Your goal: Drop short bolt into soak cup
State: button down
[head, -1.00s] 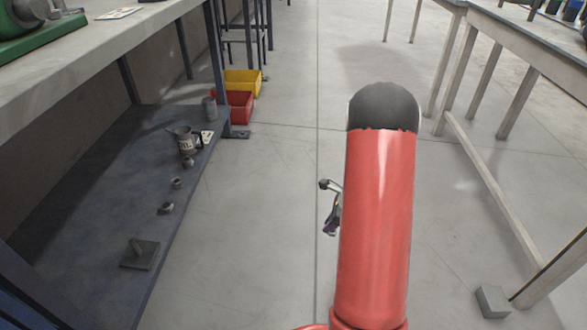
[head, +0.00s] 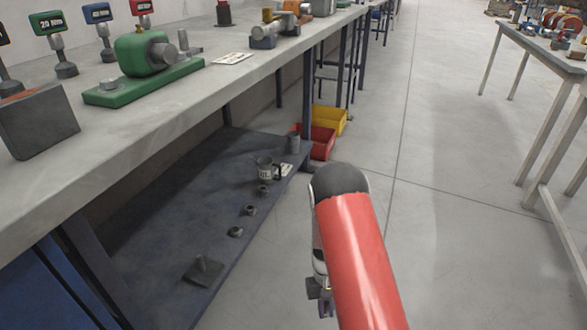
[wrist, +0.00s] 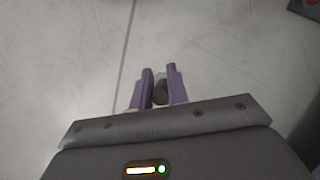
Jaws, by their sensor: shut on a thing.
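My gripper (wrist: 160,88) is shut on a small dark round-ended piece (wrist: 160,97), seen between its purple fingers in the wrist view. It looks like the short bolt, mostly hidden by the fingers. In the head view my gripper (head: 322,300) hangs over the floor, to the right of the low shelf and partly hidden by my arm. A grey mug-like cup with dark lettering (head: 264,169) stands upright on the low shelf, left of and beyond my gripper. It seems to be the soak cup; its contents cannot be made out.
The low shelf (head: 165,205) lies under the workbench (head: 215,85), whose top overhangs it. Several small metal parts (head: 250,211), a flat plate with a post (head: 203,270) and a grey can (head: 293,143) sit on it. Red (head: 318,141) and yellow (head: 329,120) bins stand beyond.

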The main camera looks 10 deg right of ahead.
aim_at(291, 150)
jog(key=i+l+u, duration=0.2)
jog(key=i+l, duration=0.35)
jog(key=i+l+u, duration=0.2)
jog(key=i+l, duration=0.35)
jog(key=l, duration=0.2)
